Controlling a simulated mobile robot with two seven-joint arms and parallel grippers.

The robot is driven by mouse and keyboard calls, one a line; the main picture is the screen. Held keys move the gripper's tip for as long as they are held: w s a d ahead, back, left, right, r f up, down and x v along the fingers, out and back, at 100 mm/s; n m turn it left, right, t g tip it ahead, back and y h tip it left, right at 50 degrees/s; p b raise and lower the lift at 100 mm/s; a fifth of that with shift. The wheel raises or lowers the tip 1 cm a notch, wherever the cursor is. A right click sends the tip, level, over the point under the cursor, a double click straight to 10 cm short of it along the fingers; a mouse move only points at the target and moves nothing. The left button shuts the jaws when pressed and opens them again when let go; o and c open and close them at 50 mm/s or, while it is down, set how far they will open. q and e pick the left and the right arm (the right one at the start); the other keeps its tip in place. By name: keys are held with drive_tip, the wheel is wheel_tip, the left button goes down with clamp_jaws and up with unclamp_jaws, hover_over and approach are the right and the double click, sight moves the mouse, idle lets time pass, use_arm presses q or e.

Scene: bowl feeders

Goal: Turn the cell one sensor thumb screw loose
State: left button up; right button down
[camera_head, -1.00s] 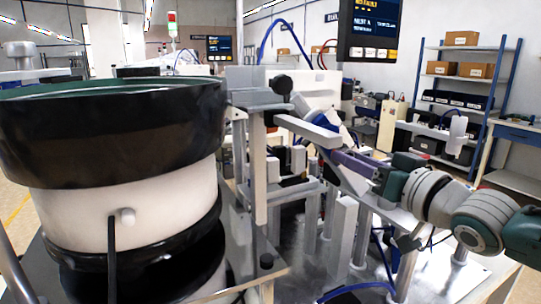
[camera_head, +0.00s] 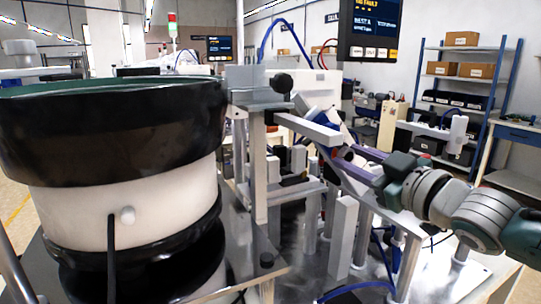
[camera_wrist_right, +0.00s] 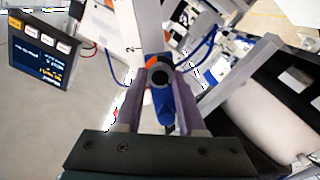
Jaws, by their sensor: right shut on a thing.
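My right gripper (camera_head: 340,156) reaches in from the right to the sensor mount beside the bowl feeder. In the right wrist view its two purple-grey fingers (camera_wrist_right: 158,88) stand on either side of a small dark round knob with a pale centre (camera_wrist_right: 158,75), which looks like the sensor thumb screw. The gripper is shut on it. A blue part (camera_wrist_right: 164,108) shows between the fingers below the knob. In the head view the screw is hidden by the fingers and the rail. My left gripper is not in view.
The large black and white bowl feeder (camera_head: 120,205) fills the left. A metal post with a black knob (camera_head: 281,84) stands between it and my gripper. A grey inclined rail (camera_head: 313,131) and blue cables are close to the fingers. A display (camera_head: 370,28) hangs above.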

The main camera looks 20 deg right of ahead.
idle(0.4)
drive_tip(key=c, duration=0.5)
unclamp_jaws()
drive_tip(key=s, duration=1)
drive_tip(key=shift+d, duration=0.4)
